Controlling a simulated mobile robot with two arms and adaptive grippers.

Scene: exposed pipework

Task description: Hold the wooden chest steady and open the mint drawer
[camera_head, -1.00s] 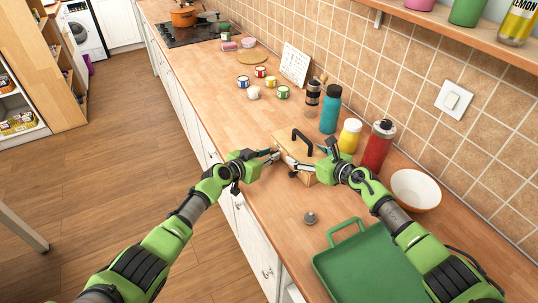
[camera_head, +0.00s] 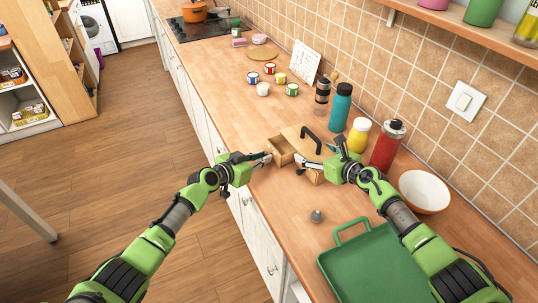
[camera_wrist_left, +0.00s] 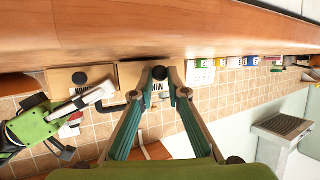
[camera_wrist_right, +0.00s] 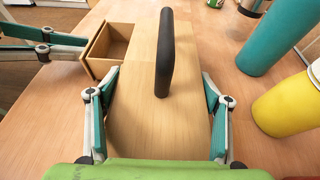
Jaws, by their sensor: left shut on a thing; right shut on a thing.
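The wooden chest (camera_head: 293,133) stands on the counter with a black handle on its light top (camera_wrist_right: 135,115). Its mint drawer (camera_head: 279,151) sticks out of the front, and the right wrist view shows the drawer's empty-looking inside (camera_wrist_right: 112,48). My left gripper (camera_head: 268,157) is shut on the drawer's dark knob (camera_wrist_left: 160,73); a partly covered label reading MINT shows by it in the left wrist view. A second front (camera_wrist_left: 62,78) with its own knob is beside it, apparently closed. My right gripper (camera_wrist_right: 160,92) is shut across the chest's body, a finger on each side.
A teal bottle (camera_head: 340,108), a yellow bottle (camera_head: 358,137) and a red bottle (camera_head: 386,147) stand close behind the chest. A white bowl (camera_head: 424,191) and green tray (camera_head: 365,265) are at right. Several small cups stand farther back. Counter left of the chest is clear.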

